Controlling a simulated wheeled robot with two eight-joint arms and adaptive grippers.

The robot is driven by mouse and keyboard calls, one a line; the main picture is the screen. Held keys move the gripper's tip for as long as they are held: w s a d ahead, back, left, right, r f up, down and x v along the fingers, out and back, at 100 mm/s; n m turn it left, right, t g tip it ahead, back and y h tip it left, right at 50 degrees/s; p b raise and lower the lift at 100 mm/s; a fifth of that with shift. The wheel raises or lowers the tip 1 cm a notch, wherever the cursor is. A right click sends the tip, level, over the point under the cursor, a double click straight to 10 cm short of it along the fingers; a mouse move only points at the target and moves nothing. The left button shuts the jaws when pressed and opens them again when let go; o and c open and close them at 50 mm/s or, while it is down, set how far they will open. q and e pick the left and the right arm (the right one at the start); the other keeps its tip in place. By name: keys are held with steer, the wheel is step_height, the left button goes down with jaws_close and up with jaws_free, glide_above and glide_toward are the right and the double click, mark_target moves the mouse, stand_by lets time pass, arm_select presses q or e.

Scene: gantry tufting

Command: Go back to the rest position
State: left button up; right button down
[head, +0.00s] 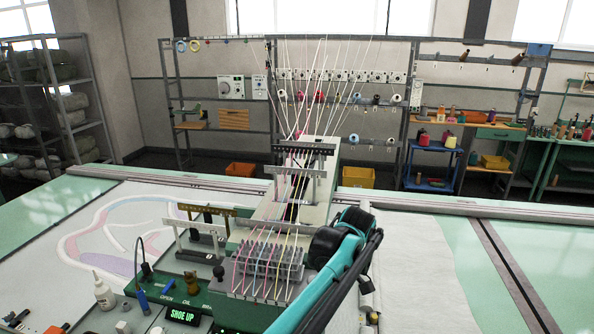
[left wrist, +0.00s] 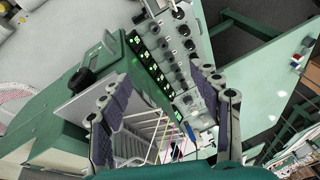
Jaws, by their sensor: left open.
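My left gripper (left wrist: 162,82) shows in the left wrist view with its two fingers wide apart. Nothing is between them. Behind the gap lie a green control panel with lit displays (left wrist: 150,62) and, lower down, pale and coloured yarn strands (left wrist: 150,138). In the head view a teal and black arm of mine (head: 338,262) rises from the bottom edge, right of the middle. No gripper fingers show there, and I cannot tell which arm it is. My right gripper is not in view.
The tufting head with yarn strands (head: 268,262) stands beside the arm. A green console reading SHOE UP (head: 182,315) and a white bottle (head: 103,292) are at the lower left. White cloth (head: 420,270) lies right of the arm, clear. Yarn racks (head: 345,75) stand at the back.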

arm_select(q)
steer(key=s+a+f+m+t+h+b, duration=0.25)
steer(key=s+a+f+b, duration=0.2)
steer(key=a, duration=0.25)
steer(key=s+a+f+m+t+h+b, duration=0.1)
steer(key=s+a+f+m+b, duration=0.25)
steer(key=a+f+b, duration=0.35)
steer(key=s+a+f+m+t+b, duration=0.4)
steer(key=s+a+f+m+b, duration=0.2)
steer(key=f, duration=0.6)
steer(key=s+a+b, duration=0.2)
steer(key=s, duration=0.1)
steer(key=shift+a+f+m, duration=0.3)
steer(key=shift+a, duration=0.05)
